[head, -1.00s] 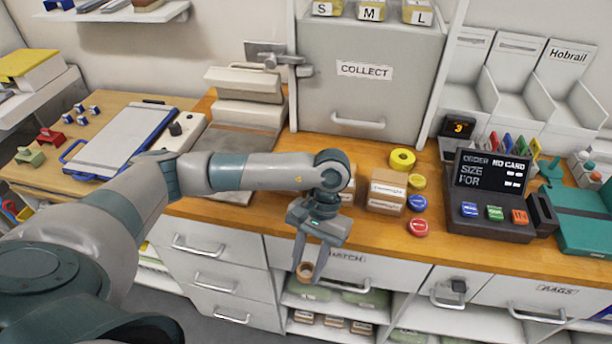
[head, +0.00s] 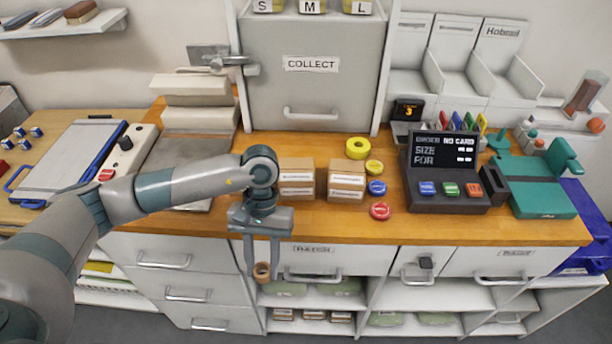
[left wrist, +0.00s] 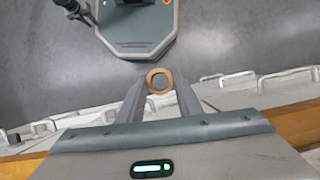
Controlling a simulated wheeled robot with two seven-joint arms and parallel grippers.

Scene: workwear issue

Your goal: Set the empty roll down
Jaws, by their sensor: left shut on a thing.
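The empty roll is a small brown cardboard ring (head: 262,271). My left gripper (head: 262,268) is shut on it and points down in front of the counter's front edge, in front of the drawers. In the left wrist view the roll (left wrist: 159,81) sits between the two fingertips (left wrist: 159,86), its open end facing the camera, with grey floor behind it. The roll hangs clear of any surface. My right gripper is not in view.
The wooden counter (head: 330,222) has bare strips along its front. Cardboard boxes (head: 346,186), coloured tape rolls (head: 376,187) and a dark card terminal (head: 445,205) stand on it. Below are drawers (head: 180,258) and open shelves (head: 480,297). A grey COLLECT locker (head: 310,90) stands behind.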

